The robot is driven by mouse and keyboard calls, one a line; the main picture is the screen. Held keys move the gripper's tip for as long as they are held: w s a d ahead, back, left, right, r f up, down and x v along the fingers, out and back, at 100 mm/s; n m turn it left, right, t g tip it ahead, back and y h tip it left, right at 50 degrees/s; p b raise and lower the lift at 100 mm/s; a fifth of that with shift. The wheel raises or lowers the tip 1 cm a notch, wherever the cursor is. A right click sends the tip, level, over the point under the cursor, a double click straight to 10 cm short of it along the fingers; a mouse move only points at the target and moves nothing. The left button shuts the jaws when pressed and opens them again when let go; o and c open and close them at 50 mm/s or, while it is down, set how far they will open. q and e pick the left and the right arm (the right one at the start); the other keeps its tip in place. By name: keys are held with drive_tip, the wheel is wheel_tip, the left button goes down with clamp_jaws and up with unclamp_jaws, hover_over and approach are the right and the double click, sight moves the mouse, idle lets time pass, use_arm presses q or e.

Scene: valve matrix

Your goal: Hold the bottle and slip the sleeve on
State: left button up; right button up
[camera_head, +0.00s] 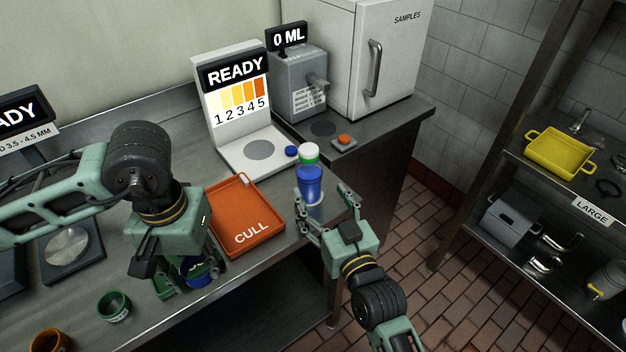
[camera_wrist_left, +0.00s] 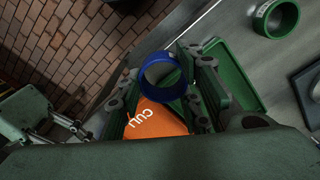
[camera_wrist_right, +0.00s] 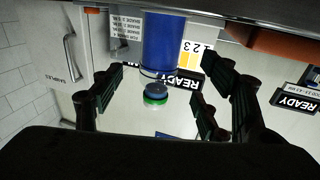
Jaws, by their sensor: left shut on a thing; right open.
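A blue bottle (camera_head: 310,187) with a white cap and a green neck band stands upright near the counter's front edge, right of the orange CULL tray. My right gripper (camera_head: 325,207) is open, with its fingers to either side of the bottle's lower part. In the right wrist view the bottle (camera_wrist_right: 164,45) appears between the spread fingers. My left gripper (camera_head: 180,275) is shut on a blue ring-shaped sleeve (camera_wrist_left: 162,76), low over the counter to the left of the CULL tray. The sleeve shows partly behind the gripper in the head view (camera_head: 196,274).
The orange CULL tray (camera_head: 228,200) lies between the two grippers. A green tray (camera_wrist_left: 236,78) is under the left gripper. A green ring (camera_head: 114,306) and an orange ring (camera_head: 47,342) sit front left. A READY station (camera_head: 259,157) and dispenser (camera_head: 299,85) stand behind.

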sight(314, 185)
use_arm(q)
drive_tip(key=shift+r+p, duration=0.3)
drive_tip(key=shift+r, duration=0.1)
use_arm(e)
drive_tip(key=x, duration=0.7)
drive_tip(key=shift+w, duration=0.3)
drive_tip(key=c, duration=1.5)
drive_tip(key=shift+o, duration=0.2)
drive_tip(key=shift+f, duration=0.1)
use_arm(q)
drive_tip(key=w+d+r, duration=0.4)
drive_tip(key=w+d, duration=0.2)
drive_tip(key=w, duration=0.2)
drive_tip(key=w+d+r, duration=0.4)
drive_tip(key=w+d, duration=0.2)
drive_tip(key=w, duration=0.2)
drive_tip(key=w+d+r, duration=0.5)
drive_tip(key=w+d, duration=0.1)
drive_tip(key=w, duration=0.1)
drive_tip(key=shift+w+d, duration=0.3)
drive_tip(key=shift+w, duration=0.1)
drive_tip(key=shift+w+d+r, duration=0.1)
drive_tip(key=shift+d+r, duration=0.05)
drive_tip(key=shift+d, duration=0.25)
